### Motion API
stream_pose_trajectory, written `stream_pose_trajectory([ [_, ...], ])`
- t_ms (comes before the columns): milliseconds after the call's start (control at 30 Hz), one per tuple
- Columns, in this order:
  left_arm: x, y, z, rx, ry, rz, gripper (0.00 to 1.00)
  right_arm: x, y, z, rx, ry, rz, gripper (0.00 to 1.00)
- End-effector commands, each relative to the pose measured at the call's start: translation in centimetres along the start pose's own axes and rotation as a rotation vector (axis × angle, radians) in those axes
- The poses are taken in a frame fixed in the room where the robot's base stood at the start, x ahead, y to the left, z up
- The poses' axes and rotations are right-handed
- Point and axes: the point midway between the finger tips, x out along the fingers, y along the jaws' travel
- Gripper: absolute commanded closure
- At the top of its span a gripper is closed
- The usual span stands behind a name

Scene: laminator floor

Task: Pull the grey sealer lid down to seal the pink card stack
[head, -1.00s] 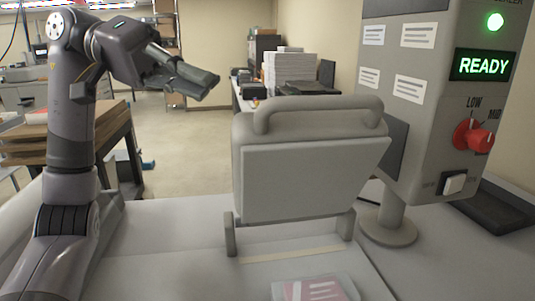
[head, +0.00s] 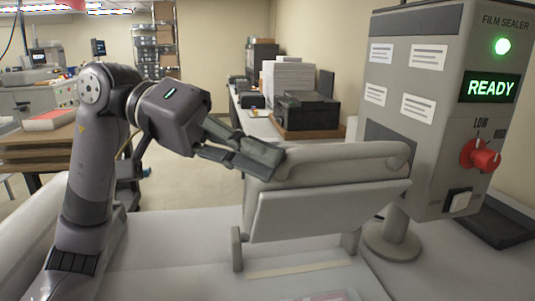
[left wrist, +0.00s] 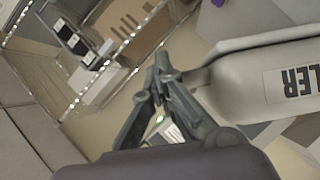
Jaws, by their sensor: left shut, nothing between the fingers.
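The grey sealer lid (head: 330,210) is raised and tilts forward over the sealer bed (head: 190,240). Its handle (head: 345,167) runs along the top edge. My left gripper (head: 272,162) is shut and empty, with its fingertips at the left end of the handle. They look to be against it, but exact contact is hard to tell. In the left wrist view the shut fingers (left wrist: 160,78) are beside the lid (left wrist: 260,80). Only a sliver of the pink card stack (head: 330,296) shows at the bottom edge. My right gripper is not in view.
The sealer's control box (head: 425,130) stands to the right on a post, with a lit READY display (head: 490,88), a green lamp and a red knob (head: 480,154). A cart with brown boards (head: 38,145) stands at left. A side table with paper stacks is behind.

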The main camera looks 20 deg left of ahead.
Motion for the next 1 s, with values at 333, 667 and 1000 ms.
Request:
stream_pose_trajectory([
  [333,1.82,-1.12,0.26,-0.025,0.01,-0.007,1.0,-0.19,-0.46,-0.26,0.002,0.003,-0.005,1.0],
  [667,1.85,-1.14,0.29,-0.023,0.01,-0.007,1.0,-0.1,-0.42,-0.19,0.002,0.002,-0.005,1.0],
  [1000,2.06,-1.2,0.65,-0.012,0.01,-0.015,1.0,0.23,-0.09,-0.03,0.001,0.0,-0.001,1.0],
])
